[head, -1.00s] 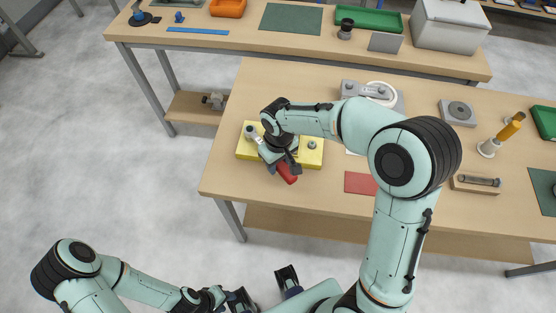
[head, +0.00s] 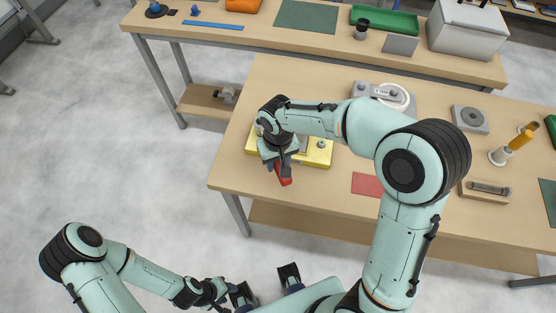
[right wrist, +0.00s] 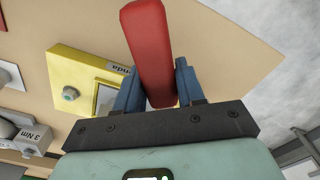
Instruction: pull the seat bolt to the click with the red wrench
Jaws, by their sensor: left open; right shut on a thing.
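The red wrench (head: 283,175) sticks out past the near edge of the yellow block (head: 318,160) on the wooden table. My right gripper (right wrist: 158,88) is shut on the wrench handle (right wrist: 150,45), which runs between its two blue fingers in the right wrist view. A grey round bolt (head: 321,145) shows at the right of the yellow block, apart from the wrench; it also shows in the right wrist view (right wrist: 70,93). The wrench's working end and whatever it sits on are hidden by my right gripper and wrist. My left gripper (head: 267,284) is open and empty, low in front of the table.
A red mat (head: 367,184) lies right of the block. Behind is a grey fixture with a white ring (head: 391,96). Further right stand a grey block with a round seat (head: 470,119), an orange-handled tool (head: 518,141) and a wooden tray (head: 485,191). Floor at left is clear.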

